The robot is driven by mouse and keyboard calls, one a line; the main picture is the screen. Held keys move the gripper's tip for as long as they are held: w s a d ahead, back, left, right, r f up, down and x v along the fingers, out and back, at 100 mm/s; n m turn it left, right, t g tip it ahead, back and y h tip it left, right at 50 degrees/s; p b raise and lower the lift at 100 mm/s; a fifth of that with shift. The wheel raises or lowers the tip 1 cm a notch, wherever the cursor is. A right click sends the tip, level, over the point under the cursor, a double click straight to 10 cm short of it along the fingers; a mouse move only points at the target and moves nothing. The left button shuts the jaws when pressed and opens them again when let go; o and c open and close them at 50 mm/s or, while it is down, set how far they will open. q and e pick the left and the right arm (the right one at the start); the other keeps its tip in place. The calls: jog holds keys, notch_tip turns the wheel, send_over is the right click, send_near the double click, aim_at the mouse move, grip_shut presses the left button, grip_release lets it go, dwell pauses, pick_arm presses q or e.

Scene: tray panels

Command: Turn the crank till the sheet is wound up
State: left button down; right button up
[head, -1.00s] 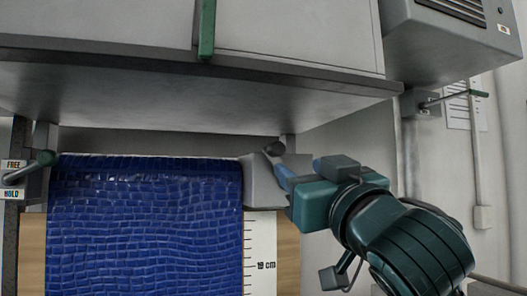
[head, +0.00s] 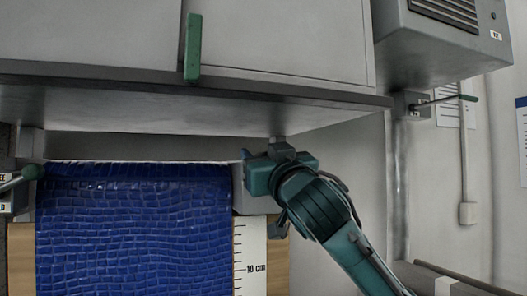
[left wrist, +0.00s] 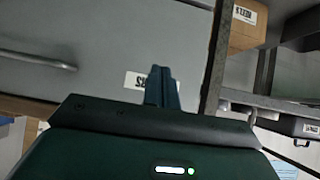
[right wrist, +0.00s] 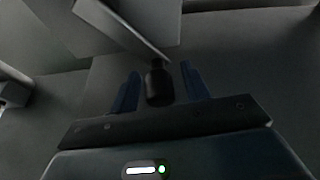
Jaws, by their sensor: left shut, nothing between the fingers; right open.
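The blue sheet (head: 135,235) hangs from the roller area under the grey cabinet, beside a ruler strip marked 10 cm. In the right wrist view a dark crank knob (right wrist: 157,88) stands between the fingers of my right gripper (right wrist: 160,74), which is open. The grey crank arm (right wrist: 118,28) runs up and left from the knob. In the head view my right gripper (head: 250,160) is at the sheet's upper right corner and hides most of the crank. My left gripper (left wrist: 160,72) is shut and empty in front of a grey labelled panel, outside the head view.
The cabinet with a green handle (head: 193,48) overhangs the roller closely. A wall lever (head: 447,99) and a vented grey box (head: 440,40) are at the right.

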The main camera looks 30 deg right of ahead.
jog(key=shift+c, duration=0.5)
grip_shut()
